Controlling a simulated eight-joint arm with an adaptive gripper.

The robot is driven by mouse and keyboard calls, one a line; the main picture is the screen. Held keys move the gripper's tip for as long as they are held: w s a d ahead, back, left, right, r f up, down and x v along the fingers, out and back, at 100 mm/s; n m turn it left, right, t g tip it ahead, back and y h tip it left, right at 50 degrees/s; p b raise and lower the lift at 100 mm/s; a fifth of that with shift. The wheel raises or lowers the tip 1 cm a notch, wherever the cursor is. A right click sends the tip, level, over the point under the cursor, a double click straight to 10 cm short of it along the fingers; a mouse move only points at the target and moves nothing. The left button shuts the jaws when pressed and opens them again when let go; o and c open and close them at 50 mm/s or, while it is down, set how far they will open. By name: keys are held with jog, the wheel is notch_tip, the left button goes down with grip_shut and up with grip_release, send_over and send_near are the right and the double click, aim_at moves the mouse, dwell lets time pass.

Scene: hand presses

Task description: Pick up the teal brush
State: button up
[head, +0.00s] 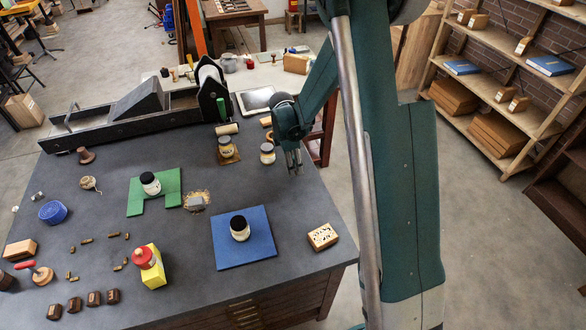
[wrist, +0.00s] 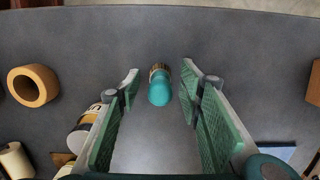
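The teal brush (wrist: 159,92) shows in the wrist view near the top centre, with a rounded teal end toward me and a brass-coloured band behind it. It lies between the lines of my two finger pads, around the level of the fingertips, with a gap on each side. My gripper (wrist: 160,82) is open and empty, and neither finger touches the brush. In the head view my gripper (head: 293,163) hangs over the right side of the dark table. I cannot make out the brush there; my arm may hide it.
A jar (wrist: 85,132) stands close to my left finger in the wrist view. A tan ring (wrist: 33,86) lies farther left. In the head view a blue mat (head: 228,252) bears a black-lidded jar (head: 240,229). A carved box (head: 322,237) sits near the table's right edge.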

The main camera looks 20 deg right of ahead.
jog(key=shift+d+f, duration=0.15)
jog(key=shift+f, duration=0.85)
jog(key=c, duration=1)
jog(key=shift+r, duration=0.1)
jog(key=shift+r, duration=4.9)
